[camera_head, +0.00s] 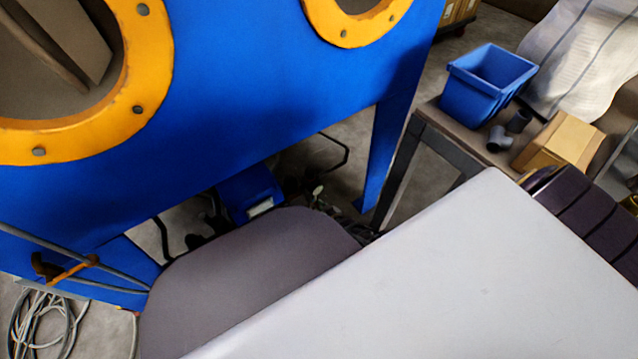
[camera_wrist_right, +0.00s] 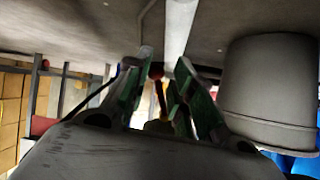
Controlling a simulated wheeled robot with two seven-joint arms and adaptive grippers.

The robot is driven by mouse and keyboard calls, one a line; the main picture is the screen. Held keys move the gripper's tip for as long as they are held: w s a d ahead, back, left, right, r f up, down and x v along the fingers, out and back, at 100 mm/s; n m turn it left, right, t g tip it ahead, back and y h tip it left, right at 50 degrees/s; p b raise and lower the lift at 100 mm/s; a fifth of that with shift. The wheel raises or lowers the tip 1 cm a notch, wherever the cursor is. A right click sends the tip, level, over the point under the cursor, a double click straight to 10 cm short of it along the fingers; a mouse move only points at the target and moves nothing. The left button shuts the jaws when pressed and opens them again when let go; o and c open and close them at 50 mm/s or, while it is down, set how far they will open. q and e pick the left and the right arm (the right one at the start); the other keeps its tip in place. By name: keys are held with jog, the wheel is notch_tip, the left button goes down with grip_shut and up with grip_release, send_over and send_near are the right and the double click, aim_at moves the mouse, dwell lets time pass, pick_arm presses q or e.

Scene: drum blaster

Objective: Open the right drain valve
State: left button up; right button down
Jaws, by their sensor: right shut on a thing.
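My right gripper (camera_wrist_right: 155,88) shows in the right wrist view, with green-faced fingers on both sides of a small red-ended part (camera_wrist_right: 157,72). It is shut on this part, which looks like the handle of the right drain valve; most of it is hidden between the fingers. How far the valve is turned cannot be told. In the head view, the blue blaster cabinet (camera_head: 260,95) with orange port rings (camera_head: 150,60) fills the upper left. My own grey and white parts cover the lower middle and hide the valve area. My left gripper is not in view.
A grey bucket (camera_wrist_right: 268,90) is close to the right of the gripper in the wrist view. In the head view, a side table holds a blue bin (camera_head: 478,95), pipe fittings (camera_head: 500,138) and a cardboard box (camera_head: 562,142). Coiled cable (camera_head: 45,320) lies on the floor at lower left.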

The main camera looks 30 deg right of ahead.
jog(key=shift+w+r+m+y+b, duration=0.25)
jog(key=shift+w+m+y+b, duration=0.3)
jog(key=shift+m+y, duration=0.45)
jog(key=c, duration=2.2)
grip_release()
jog(key=shift+s+a+m+y, duration=0.1)
jog(key=shift+m+y, duration=0.2)
jog(key=shift+y, duration=0.1)
jog(key=shift+o, duration=0.4)
jog(key=shift+a, duration=0.1)
jog(key=o, duration=1)
jog(key=shift+f, duration=0.1)
jog(key=shift+o, duration=0.2)
jog(key=shift+s+a, duration=0.15)
jog(key=shift+f, duration=0.1)
